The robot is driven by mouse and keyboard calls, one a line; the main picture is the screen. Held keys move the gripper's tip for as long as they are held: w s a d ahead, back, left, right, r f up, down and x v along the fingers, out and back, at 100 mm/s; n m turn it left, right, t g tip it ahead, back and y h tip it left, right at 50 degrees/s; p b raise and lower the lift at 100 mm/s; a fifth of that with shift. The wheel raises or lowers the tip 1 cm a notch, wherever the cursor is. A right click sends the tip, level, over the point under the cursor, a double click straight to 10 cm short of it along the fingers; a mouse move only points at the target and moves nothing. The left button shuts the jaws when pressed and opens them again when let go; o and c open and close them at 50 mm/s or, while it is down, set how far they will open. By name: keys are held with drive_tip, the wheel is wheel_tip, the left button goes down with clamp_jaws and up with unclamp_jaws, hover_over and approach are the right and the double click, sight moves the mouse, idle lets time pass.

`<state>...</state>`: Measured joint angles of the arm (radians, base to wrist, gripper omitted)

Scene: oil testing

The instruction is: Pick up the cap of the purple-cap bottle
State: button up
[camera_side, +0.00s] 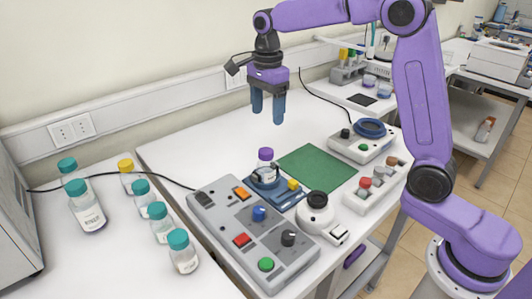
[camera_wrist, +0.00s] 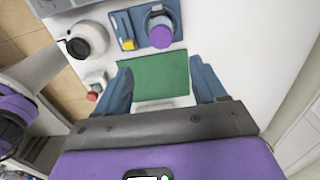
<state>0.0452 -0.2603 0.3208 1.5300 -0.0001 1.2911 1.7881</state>
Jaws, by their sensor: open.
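The purple-cap bottle (camera_side: 265,168) stands upright in a blue holder (camera_side: 272,188) on the table, its purple cap (camera_side: 265,154) on top. In the wrist view the purple cap (camera_wrist: 160,36) is at the top centre, beyond my fingertips. My gripper (camera_side: 267,120) is open and empty, pointing down above the table. In the side view it is above the bottle, with a clear gap to the cap. In the wrist view my blue fingers (camera_wrist: 163,80) frame the green mat, not the cap. The bottle's lower part is partly hidden by the holder.
A grey control box (camera_side: 250,235) with coloured buttons stands in front of the holder. A green mat (camera_side: 317,167) lies to the right. A white round device (camera_side: 317,212) and a rack of small vials (camera_side: 375,188) stand nearby. Several teal-capped bottles (camera_side: 160,220) are at the left.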

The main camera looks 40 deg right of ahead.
sight(266, 151)
wheel_tip(266, 151, down, 11)
drive_tip(key=shift+w+a+f, duration=0.1)
drive_tip(key=shift+f, duration=0.05)
idle(0.4)
drive_tip(key=c, duration=1.1)
